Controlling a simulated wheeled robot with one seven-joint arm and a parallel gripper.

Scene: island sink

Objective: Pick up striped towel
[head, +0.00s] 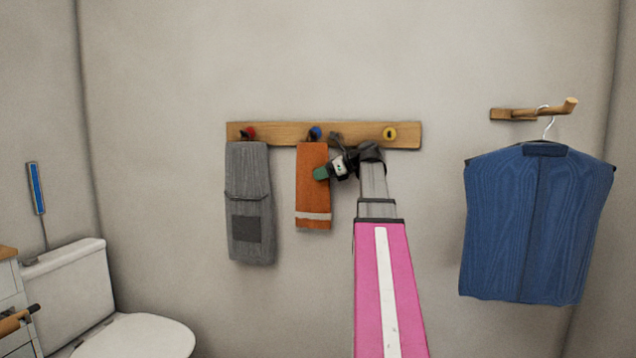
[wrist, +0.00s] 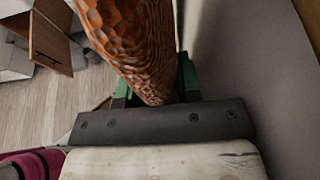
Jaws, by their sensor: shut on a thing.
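The striped towel (head: 313,200) is orange with a white band near its lower edge. It hangs from the blue-capped peg (head: 315,132), the middle one on a wooden wall rack. My gripper (head: 322,173) reaches it from the right, at its right edge in the upper half. In the wrist view the orange towel (wrist: 135,45) runs down between the green fingers of my gripper (wrist: 155,88), which are shut on it. The towel's folds partly hide the fingertips there.
A grey towel (head: 249,200) hangs left of the orange one from a red-capped peg. The yellow-capped peg (head: 390,133) is bare. A blue garment (head: 538,225) hangs on a separate hook at right. A toilet (head: 75,290) stands at lower left.

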